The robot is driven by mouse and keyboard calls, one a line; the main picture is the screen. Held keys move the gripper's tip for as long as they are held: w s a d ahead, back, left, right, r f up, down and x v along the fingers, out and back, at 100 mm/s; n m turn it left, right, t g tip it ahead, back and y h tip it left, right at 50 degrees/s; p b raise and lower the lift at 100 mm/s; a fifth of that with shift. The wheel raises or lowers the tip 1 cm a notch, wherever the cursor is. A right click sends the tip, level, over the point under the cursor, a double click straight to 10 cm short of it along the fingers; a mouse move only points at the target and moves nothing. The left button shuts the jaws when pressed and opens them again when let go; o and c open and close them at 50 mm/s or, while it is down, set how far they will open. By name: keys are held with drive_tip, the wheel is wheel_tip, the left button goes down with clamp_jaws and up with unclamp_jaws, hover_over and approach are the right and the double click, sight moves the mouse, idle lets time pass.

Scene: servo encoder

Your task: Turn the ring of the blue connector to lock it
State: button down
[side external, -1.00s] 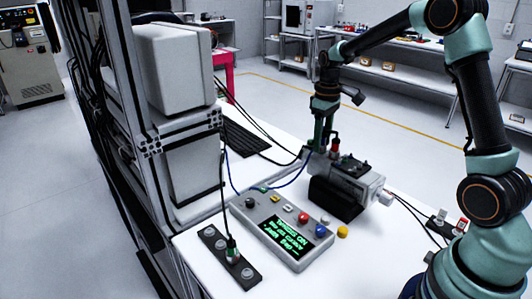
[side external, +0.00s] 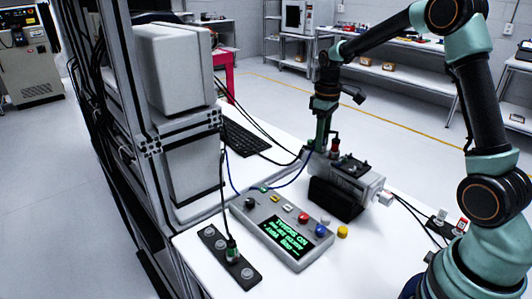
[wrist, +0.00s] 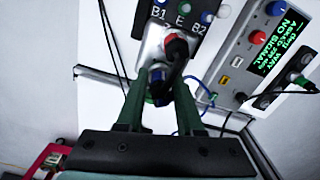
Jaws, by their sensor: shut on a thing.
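The blue connector (wrist: 158,90) is at the end of the servo motor (side external: 350,178) in the wrist view, with a blue cable leading from it. My gripper (wrist: 163,78) has its two green fingers closed around the connector, one on each side. The fingers partly hide the ring, so its turned position cannot be told. In the side external view my gripper (side external: 319,146) points down at the motor's rear end, and the connector is mostly hidden there.
A red-capped connector (side external: 335,146) stands close beside my gripper on the motor. The control box (side external: 247,212) with a lit green-text screen lies in front, and a black strip (side external: 215,245) with round sockets is at the near left. Loose cables cross the white table.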

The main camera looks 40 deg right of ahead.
drive_tip(key=m, duration=0.5)
drive_tip(key=shift+m, duration=0.3)
drive_tip(key=c, duration=0.8)
unclamp_jaws()
drive_tip(key=shift+r, duration=4.55)
